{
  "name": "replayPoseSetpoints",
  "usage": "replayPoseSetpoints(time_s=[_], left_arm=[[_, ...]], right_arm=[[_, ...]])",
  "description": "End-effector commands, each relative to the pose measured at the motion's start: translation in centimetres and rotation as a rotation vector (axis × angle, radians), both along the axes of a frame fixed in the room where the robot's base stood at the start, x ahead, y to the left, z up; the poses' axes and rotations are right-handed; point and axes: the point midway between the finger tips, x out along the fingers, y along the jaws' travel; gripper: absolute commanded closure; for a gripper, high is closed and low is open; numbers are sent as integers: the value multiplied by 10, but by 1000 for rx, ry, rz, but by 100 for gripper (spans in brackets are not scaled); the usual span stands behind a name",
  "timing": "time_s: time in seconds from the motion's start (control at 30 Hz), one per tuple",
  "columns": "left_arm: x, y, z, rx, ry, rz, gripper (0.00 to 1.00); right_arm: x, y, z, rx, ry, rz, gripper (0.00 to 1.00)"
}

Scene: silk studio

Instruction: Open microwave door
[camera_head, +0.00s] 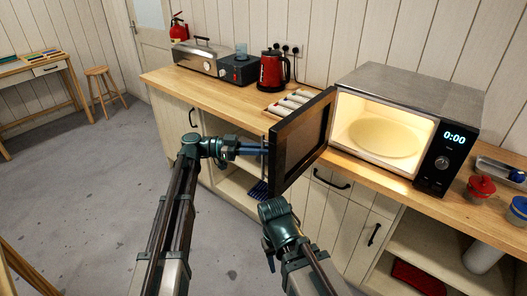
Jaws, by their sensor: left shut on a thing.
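The microwave (408,88) stands on the wooden counter with its lit interior and round plate (383,138) in view. Its dark door (303,138) is swung wide open, sticking out over the counter's front edge. My left gripper (259,149) is at the door's outer side, near its free edge, and is shut on what looks like the door handle. The grip itself is small and partly hidden. My right arm's end (278,228) is below the door, in front of the cabinets. Its fingers cannot be made out clearly.
A red kettle (272,71), a dark appliance (239,69) and a steel appliance (205,56) stand at the counter's left. Pale rolls (289,103) lie behind the door. A red-lidded jar (480,189) stands right of the microwave.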

Motion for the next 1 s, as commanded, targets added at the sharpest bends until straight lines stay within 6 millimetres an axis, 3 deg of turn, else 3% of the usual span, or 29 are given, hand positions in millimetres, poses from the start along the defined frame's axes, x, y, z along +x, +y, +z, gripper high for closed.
replayPoseSetpoints(time_s=[0.27, 0.3, 0.47, 0.77, 1.0], left_arm=[[0, 0, 0, 2, 0, -1, 100], [0, 0, -1, 2, 0, 0, 82], [0, 0, 0, 1, 0, 0, 55], [1, 3, 0, 1, 0, 1, 55], [7, 42, 0, 1, 0, 4, 55]], right_arm=[[0, 0, 0, 0, 0, 0, 50], [0, 0, 0, 0, 0, 0, 50], [0, 0, 0, 0, 0, 0, 50], [0, 0, 0, 0, 0, 0, 50], [0, 0, 0, 0, 0, 0, 50]])
